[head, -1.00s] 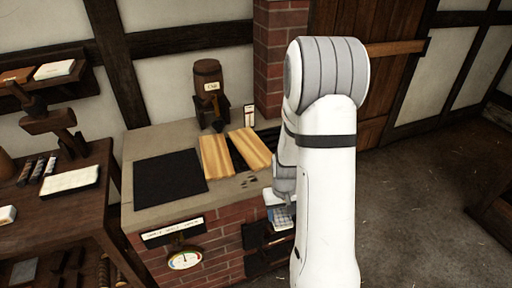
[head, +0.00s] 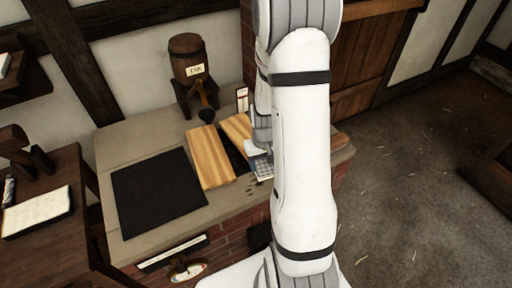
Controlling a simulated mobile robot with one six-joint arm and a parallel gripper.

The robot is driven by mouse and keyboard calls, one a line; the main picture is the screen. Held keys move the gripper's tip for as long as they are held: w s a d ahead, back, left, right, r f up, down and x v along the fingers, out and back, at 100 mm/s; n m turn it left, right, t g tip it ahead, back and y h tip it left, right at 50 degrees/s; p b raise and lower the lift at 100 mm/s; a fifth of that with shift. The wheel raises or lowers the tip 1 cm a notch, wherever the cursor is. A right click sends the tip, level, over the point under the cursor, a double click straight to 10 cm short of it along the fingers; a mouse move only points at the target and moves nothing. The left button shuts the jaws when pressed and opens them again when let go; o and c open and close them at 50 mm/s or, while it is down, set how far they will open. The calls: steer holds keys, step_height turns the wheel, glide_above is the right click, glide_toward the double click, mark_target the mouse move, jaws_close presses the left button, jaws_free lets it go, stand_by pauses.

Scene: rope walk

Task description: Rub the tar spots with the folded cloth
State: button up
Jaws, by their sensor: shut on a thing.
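The dark tar spots (head: 252,182) lie on the stone worktop, in front of the wooden boards. The folded cloth (head: 263,171), blue-grey and white checked, is at the spots' upper right. My gripper (head: 257,151) is shut on the cloth, and my white arm hides much of it. I cannot tell whether the cloth touches the stone. Some spots may be hidden under the cloth or behind the arm.
Two wooden boards (head: 210,157) lie on the stone worktop (head: 118,147), beside a black mat (head: 157,192). A labelled barrel (head: 188,57) on a stand is behind, with a small card (head: 242,99) nearby. A side table (head: 50,250) stands left.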

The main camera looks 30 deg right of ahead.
mark_target(262, 173)
steer(key=shift+w+f, duration=0.15)
steer(key=shift+w, duration=0.1)
steer(key=shift+f+b, duration=2)
steer(key=shift+f, duration=0.8)
steer(key=shift+s+f, duration=0.1)
steer(key=shift+a, duration=0.1)
steer(key=shift+a+b, duration=0.35)
steer(key=shift+a, duration=1.45)
steer(key=shift+s+a+b, duration=0.15)
steer(key=shift+a+b, duration=0.3)
steer(key=shift+a, duration=1.35)
steer(key=shift+d+f+b, duration=0.1)
steer(key=shift+d+b, duration=0.3)
steer(key=shift+d, duration=1.6)
